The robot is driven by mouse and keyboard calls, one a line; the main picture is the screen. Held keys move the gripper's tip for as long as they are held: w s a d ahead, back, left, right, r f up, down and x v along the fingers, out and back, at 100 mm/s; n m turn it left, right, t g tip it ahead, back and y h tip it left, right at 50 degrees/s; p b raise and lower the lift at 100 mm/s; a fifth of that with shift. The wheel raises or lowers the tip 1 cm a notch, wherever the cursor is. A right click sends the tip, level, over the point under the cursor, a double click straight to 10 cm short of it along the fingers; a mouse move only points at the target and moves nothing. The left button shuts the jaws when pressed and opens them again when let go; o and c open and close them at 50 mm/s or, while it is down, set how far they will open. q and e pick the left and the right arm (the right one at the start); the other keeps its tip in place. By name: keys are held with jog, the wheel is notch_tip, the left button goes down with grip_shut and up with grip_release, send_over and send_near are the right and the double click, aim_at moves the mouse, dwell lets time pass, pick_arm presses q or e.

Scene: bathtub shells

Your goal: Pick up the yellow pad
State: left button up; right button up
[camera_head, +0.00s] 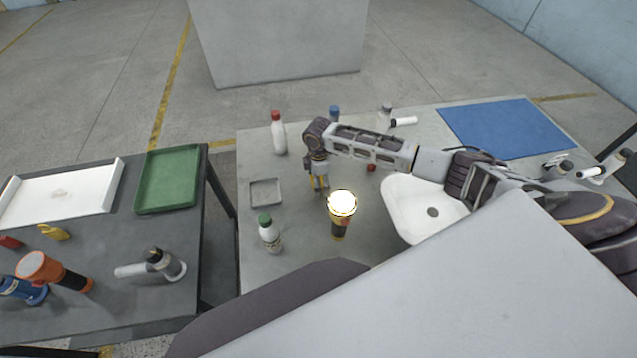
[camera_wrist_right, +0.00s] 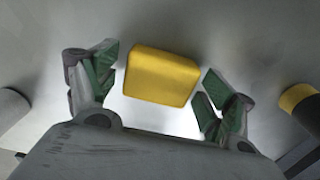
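The yellow pad (camera_wrist_right: 163,76) is a small rounded block on the grey table, seen in the right wrist view. My right gripper (camera_wrist_right: 158,88) is open, with one green-lined finger to each side of the pad. Gaps show between the fingers and the pad. In the head view my right gripper (camera_head: 319,185) points down at the table, and a little yellow shows at its fingers; the pad is mostly hidden there. My left gripper is not in view.
A yellow-and-black flashlight (camera_head: 341,222) stands close to the right gripper. A green-capped bottle (camera_head: 270,235), a grey tray (camera_head: 266,192) and a red-capped bottle (camera_head: 279,134) are to the left. A white basin (camera_head: 400,196) and a blue mat (camera_head: 505,127) lie to the right.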

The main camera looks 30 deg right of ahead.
jog(key=c, duration=0.6)
jog(key=shift+r, duration=0.1)
jog(key=shift+c, duration=0.2)
jog(key=shift+r+b, duration=0.4)
jog(key=shift+r, duration=4.55)
jog(key=o, duration=0.3)
jog(key=c, duration=0.4)
jog(key=shift+w+r, duration=0.1)
